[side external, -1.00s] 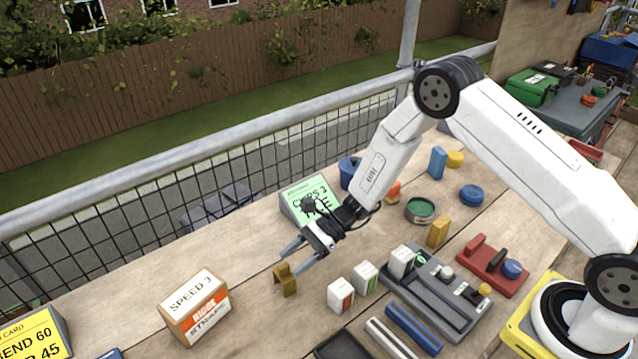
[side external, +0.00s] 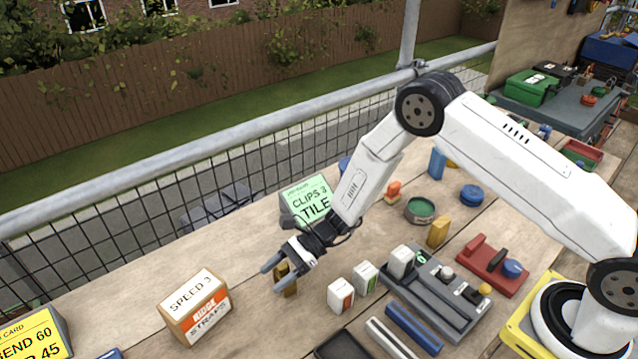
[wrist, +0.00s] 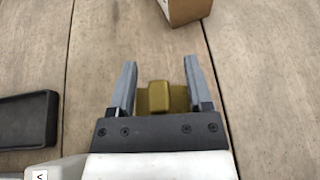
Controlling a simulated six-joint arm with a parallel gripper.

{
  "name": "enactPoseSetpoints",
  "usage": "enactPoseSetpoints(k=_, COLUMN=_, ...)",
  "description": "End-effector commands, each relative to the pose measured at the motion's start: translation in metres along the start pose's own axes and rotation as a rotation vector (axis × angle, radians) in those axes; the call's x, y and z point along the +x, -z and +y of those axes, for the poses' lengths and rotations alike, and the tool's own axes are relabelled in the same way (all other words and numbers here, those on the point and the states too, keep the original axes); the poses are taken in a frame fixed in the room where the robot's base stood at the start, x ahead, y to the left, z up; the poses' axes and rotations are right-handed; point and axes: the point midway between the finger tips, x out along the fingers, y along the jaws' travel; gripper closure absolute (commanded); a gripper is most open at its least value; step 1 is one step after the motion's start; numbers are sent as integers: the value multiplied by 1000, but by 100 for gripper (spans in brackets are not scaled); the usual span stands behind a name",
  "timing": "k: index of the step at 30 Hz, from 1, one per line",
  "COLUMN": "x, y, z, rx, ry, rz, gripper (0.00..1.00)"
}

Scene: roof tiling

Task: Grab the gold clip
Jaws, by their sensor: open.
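The gold clip (wrist: 159,97) stands on the wooden bench between the two fingers of my gripper (wrist: 159,80) in the wrist view. The fingers are open, one on each side of it, and a narrow gap shows beside its raised middle part. In the side view my gripper (side external: 273,278) is low over the bench. The gold clip (side external: 287,280) shows there between the fingers, partly hidden by them.
A ridge straps box (side external: 195,307) stands to the left, and a green clips card (side external: 310,202) stands behind my gripper. White boxes (side external: 341,295) and a grey tray (side external: 455,310) are to the right. A dark tray (wrist: 27,120) lies left in the wrist view.

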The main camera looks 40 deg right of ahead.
Motion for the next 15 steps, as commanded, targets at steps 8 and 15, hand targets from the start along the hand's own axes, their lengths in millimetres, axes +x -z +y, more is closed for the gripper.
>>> enactPoseSetpoints(k=8, x=0, y=0, z=0, rx=0, ry=0, rz=0, gripper=58)
enactPoseSetpoints(k=15, x=0, y=0, z=0, rx=0, ry=0, rz=0, gripper=100)
